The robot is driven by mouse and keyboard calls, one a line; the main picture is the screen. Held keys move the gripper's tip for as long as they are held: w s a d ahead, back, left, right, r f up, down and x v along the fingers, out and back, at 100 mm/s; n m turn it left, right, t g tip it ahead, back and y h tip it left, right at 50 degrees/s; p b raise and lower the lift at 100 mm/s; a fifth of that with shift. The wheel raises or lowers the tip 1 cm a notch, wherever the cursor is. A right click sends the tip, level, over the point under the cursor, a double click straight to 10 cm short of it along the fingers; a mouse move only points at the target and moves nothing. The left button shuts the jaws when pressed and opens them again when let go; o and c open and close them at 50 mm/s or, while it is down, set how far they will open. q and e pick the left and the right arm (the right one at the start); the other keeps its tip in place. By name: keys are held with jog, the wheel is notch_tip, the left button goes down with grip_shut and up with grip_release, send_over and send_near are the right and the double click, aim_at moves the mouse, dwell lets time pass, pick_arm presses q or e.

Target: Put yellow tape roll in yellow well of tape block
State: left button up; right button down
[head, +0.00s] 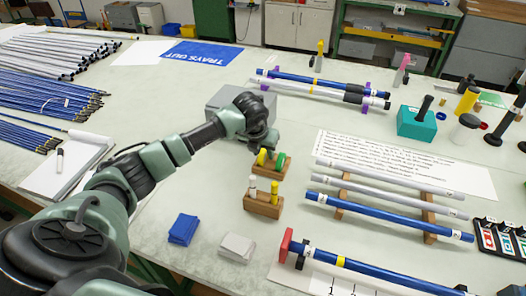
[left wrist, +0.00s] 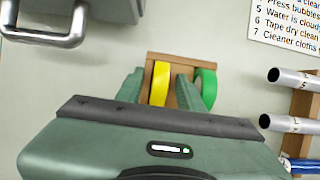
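The wooden tape block (head: 267,173) stands mid-table, below my left gripper (head: 262,148). The yellow tape roll (head: 262,158) stands upright at its left side, and a green tape roll (head: 281,161) stands at its right side. In the left wrist view, the yellow roll (left wrist: 160,83) shows between the two fingers of my left gripper (left wrist: 158,92), with a narrow gap on each side. The green roll (left wrist: 208,88) is just outside the right finger. The fingers hide part of the block (left wrist: 182,62), and I cannot tell how deep the yellow roll sits. My right gripper is not in view.
A grey box (head: 225,98) with a metal handle stands behind the block. A wooden holder (head: 262,206) with two upright pieces is in front. Rods on a rack (head: 428,215) lie to the right. Blue (head: 184,229) and pale (head: 237,247) cloths lie in front.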

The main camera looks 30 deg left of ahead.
pick_arm(q)
jog(key=shift+r, duration=0.2)
jog(key=b+v, duration=0.1)
jog(key=v, duration=1.1)
jog(key=shift+s+f, duration=0.1)
